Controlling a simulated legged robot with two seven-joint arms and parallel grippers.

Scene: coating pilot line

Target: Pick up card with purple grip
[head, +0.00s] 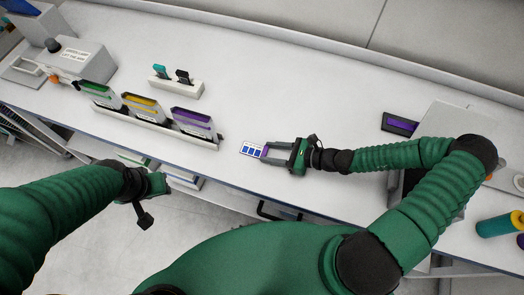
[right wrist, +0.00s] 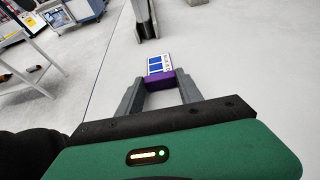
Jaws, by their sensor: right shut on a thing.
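The card (head: 251,149) is white with blue squares and has a purple grip at its end nearest my right gripper. My right gripper (head: 264,152) is shut on the purple grip, with the card pointing left, over or close to the bench near its front edge. In the right wrist view the purple grip (right wrist: 160,80) sits between the two grey fingertips and the card (right wrist: 158,63) sticks out beyond them. I cannot tell whether the card touches the bench. My left gripper (head: 155,185) hangs in front of the bench edge, away from the card; its fingers are not clear.
A long holder (head: 150,128) left of the card carries green, yellow and purple cartridges. A small white stand (head: 178,88) with teal and black clips is behind it. A dark tray with purple (head: 400,124) lies at right. The bench middle is clear.

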